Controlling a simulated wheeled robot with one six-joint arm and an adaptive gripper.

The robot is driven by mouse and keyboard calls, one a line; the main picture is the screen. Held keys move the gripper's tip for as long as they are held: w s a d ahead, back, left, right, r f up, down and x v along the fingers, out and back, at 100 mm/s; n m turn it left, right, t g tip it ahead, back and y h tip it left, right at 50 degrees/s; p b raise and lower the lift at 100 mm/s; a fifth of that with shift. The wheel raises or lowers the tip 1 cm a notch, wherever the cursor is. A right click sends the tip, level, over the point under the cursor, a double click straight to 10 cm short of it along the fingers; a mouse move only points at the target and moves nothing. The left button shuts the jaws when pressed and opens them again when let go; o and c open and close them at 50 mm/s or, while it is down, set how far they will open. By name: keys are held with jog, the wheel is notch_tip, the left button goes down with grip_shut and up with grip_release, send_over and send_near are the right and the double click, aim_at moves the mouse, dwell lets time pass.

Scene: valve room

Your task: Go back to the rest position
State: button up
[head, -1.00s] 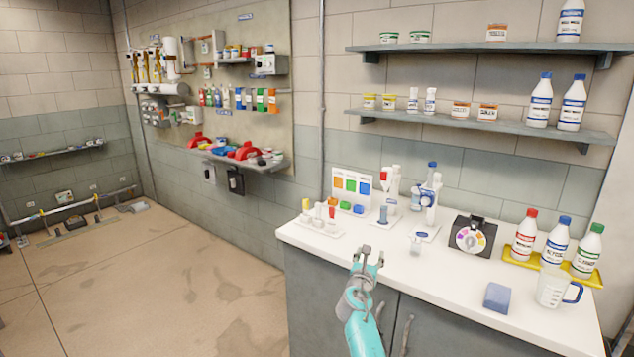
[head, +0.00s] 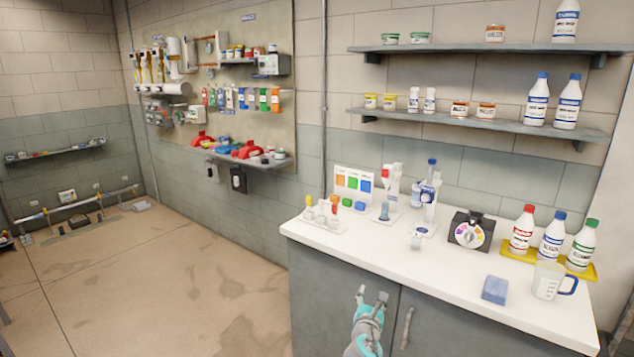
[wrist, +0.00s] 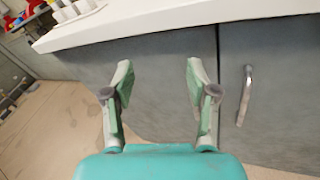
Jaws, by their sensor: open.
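My gripper (head: 371,298) is in front of the grey cabinet, below the front edge of the white counter (head: 440,265). In the wrist view my gripper (wrist: 158,80) has its two fingers spread wide apart with nothing between them. The grey cabinet doors (wrist: 165,85) show behind the fingers, with a metal handle (wrist: 245,95) to the right. Most of my arm is out of the head view, below its bottom edge.
On the counter stand a rack of small vials (head: 322,215), a colour card (head: 353,184), a dial box (head: 471,230), a blue block (head: 495,289), a measuring jug (head: 549,280) and bottles on a yellow tray (head: 590,272). The floor (head: 190,290) to the left is clear.

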jog(key=s+f+m+g+y, duration=0.15)
jog(key=s+f+m, duration=0.25)
jog(key=s+f, duration=0.8)
jog(key=s+f+m+y, duration=0.2)
jog(key=s+f+m, duration=0.4)
jog(key=s, duration=1)
jog(key=s+d+f+m, duration=0.1)
jog(key=s+f+m, duration=0.15)
jog(key=s, duration=1.15)
jog(key=s+r+m+y, duration=0.1)
jog(key=s+r+m, duration=0.3)
jog(key=s, duration=0.6)
jog(key=s+r+m+y, duration=0.1)
jog(key=s+r+m, duration=0.3)
jog(key=s, duration=0.6)
jog(key=s+r+m+h, duration=0.1)
jog(key=s+r+m, duration=0.8)
jog(key=s+r, duration=0.3)
jog(key=shift+d+r, duration=0.45)
jog(key=shift+r, duration=0.45)
